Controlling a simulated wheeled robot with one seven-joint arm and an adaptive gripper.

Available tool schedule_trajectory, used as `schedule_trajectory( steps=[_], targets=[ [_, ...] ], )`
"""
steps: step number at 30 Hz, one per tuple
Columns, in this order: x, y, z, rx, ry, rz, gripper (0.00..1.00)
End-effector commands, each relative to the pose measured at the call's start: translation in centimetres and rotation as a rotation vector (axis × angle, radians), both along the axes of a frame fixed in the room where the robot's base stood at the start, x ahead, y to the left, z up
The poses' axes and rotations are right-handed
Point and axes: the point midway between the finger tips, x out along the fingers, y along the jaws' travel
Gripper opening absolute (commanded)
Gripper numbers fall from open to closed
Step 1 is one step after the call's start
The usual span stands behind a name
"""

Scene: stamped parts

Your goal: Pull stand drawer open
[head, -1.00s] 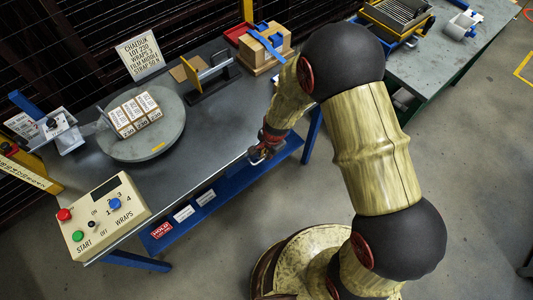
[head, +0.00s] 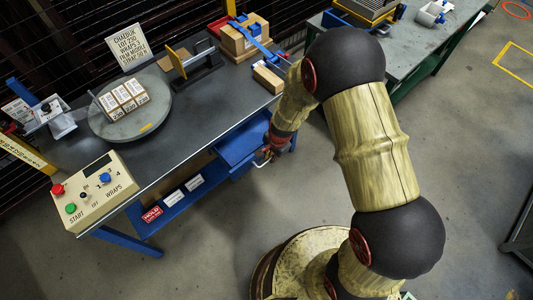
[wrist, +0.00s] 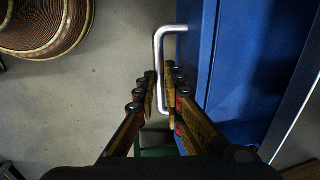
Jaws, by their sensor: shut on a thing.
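The blue stand drawer (head: 239,146) sticks out from under the right part of the grey worktable, partly open. Its blue front (wrist: 197,60) with a silver bar handle (wrist: 161,45) shows in the wrist view. My gripper (wrist: 160,88) is shut on the handle, with its fingers on both sides of the bar. In the head view my gripper (head: 266,153) is at the drawer front, partly hidden by my arm.
A blue lower shelf (head: 178,196) with labels runs below. Open floor lies in front of the drawer.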

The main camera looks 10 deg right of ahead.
Motion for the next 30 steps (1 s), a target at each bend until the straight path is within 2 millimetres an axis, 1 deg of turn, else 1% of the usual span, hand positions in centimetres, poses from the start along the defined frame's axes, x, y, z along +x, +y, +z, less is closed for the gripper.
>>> schedule_trajectory(
  steps=[6,12,18,27,28,30],
  targets=[
    [-2.7,-2.0,-0.1,0.001,-0.007,-0.004,0.00],
    [-4.5,-3.1,-0.1,0.000,-0.005,-0.002,0.00],
    [-5.0,-3.5,0.0,0.000,-0.005,-0.002,0.00],
    [-5.0,-3.5,0.1,0.001,-0.004,0.000,0.00],
    [-5.0,-3.5,0.1,0.000,-0.004,0.000,0.11],
    [-5.0,-3.5,0.1,0.000,-0.004,0.000,0.15]
  ],
)
